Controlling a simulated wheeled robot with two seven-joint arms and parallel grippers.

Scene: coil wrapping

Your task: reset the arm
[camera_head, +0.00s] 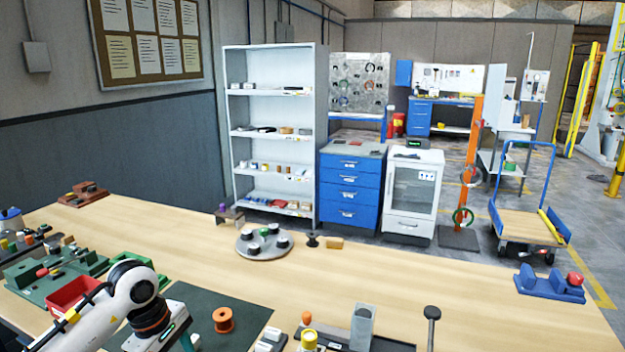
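My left arm (124,300) comes in from the lower left, its wrist bent down over the dark green mat (240,307). The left gripper (170,334) is cut off by the bottom edge, so its fingers cannot be seen. An orange spool (223,319) stands on the mat to the right of it, apart from the visible part of the arm. My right arm and gripper are not in view.
On the wooden table (380,285) stand a round grey tray (262,254) with black-and-white pieces, a red bin (72,294), a grey upright block (362,326), a black-knobbed post (432,318) and a blue fixture (550,284). The table's right middle is clear.

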